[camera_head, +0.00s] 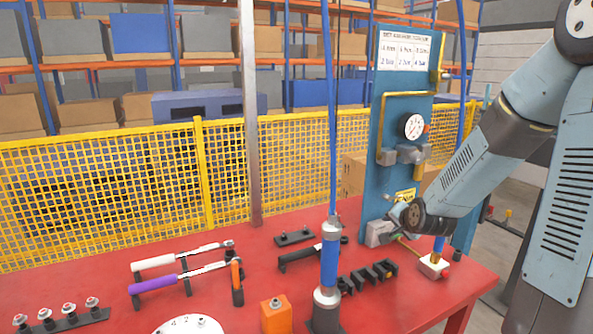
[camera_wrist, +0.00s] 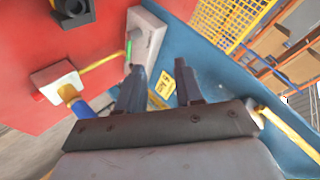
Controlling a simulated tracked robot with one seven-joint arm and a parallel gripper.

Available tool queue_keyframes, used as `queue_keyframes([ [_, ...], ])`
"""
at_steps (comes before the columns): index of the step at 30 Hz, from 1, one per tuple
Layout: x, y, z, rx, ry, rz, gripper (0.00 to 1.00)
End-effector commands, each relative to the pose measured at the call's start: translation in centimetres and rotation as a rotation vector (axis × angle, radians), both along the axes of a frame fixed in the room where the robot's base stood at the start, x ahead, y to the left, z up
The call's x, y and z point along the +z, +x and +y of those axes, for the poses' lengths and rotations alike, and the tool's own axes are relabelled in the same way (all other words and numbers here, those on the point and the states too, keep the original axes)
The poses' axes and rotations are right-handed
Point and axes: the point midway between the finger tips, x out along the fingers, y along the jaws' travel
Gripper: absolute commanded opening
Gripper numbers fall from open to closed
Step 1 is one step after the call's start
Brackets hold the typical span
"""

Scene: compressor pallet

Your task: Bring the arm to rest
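My arm reaches in from the right in the head view, bent downward, with its end low over the right part of the red table (camera_head: 230,246). My gripper (camera_head: 394,212) is beside the lower part of the blue gauge panel (camera_head: 377,115). In the wrist view my gripper (camera_wrist: 160,82) has its two dark fingers apart, with nothing seen between them. The panel's blue face (camera_wrist: 225,75) and a yellow label (camera_wrist: 160,87) lie beyond the fingers. A grey block (camera_wrist: 147,32) at the panel's foot is ahead of the left finger; any contact cannot be told.
A white block (camera_head: 433,265) with a blue-handled piece stands near the arm's end. A black notched rack (camera_head: 368,276) and a blue post (camera_head: 329,265) stand left of it. Torque wrenches (camera_head: 180,257) lie further left. Yellow mesh fence (camera_head: 100,190) runs behind.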

Motion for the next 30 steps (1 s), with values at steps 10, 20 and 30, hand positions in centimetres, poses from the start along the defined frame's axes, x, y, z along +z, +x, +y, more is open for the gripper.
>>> queue_keyframes([
  [10, 3.6, -4.9, 1.9, 0.140, -0.315, 0.177, 0.36],
  [20, 9.0, -11.3, 3.2, 0.245, -0.512, 0.300, 0.36],
  [30, 14.3, -19.9, 4.5, 0.375, -0.611, 0.381, 0.36],
])
